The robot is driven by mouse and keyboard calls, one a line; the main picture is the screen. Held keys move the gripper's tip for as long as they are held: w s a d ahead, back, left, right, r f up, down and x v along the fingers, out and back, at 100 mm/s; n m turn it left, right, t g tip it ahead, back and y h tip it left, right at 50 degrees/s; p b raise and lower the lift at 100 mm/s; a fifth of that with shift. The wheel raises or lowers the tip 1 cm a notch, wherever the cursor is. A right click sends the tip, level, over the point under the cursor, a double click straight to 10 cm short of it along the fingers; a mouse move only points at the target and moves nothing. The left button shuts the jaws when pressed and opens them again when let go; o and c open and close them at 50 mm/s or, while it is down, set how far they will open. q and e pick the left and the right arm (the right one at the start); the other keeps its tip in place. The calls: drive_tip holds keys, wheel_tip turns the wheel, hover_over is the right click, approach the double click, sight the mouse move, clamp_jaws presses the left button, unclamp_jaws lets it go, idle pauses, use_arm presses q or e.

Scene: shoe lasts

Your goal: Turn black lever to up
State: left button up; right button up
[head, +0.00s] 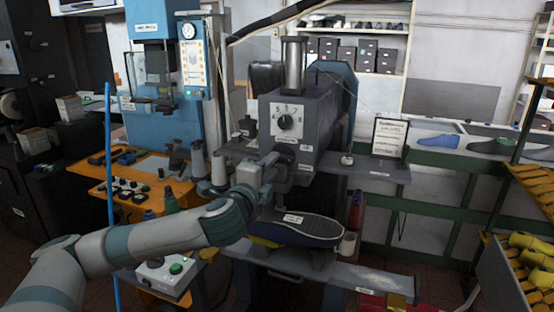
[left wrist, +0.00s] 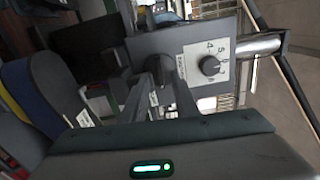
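The grey press (head: 300,125) stands in the middle of the head view, with a round dial on its front face. The dial (left wrist: 210,65) also shows large in the left wrist view. A dark lever-like part (left wrist: 118,82) sticks out at the left of the grey housing in the left wrist view; I cannot tell for sure that it is the black lever. My left gripper (head: 268,168) is at the press front, just below the dial. Its fingers (left wrist: 165,95) point at the housing, close to the dark part. Their gap and any contact are unclear. My right gripper is out of view.
A dark shoe-shaped piece (head: 300,228) lies on the press's lower support, below my gripper. An orange bench (head: 95,172) with small tools is at left, beside a blue machine (head: 160,125). A framed sign (head: 390,138) stands on the grey shelf at right.

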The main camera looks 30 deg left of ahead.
sight(282, 156)
use_arm(q)
drive_tip(key=shift+p+x, duration=0.55)
drive_tip(key=shift+x, duration=1.7)
drive_tip(key=shift+c, duration=0.6)
clamp_jaws()
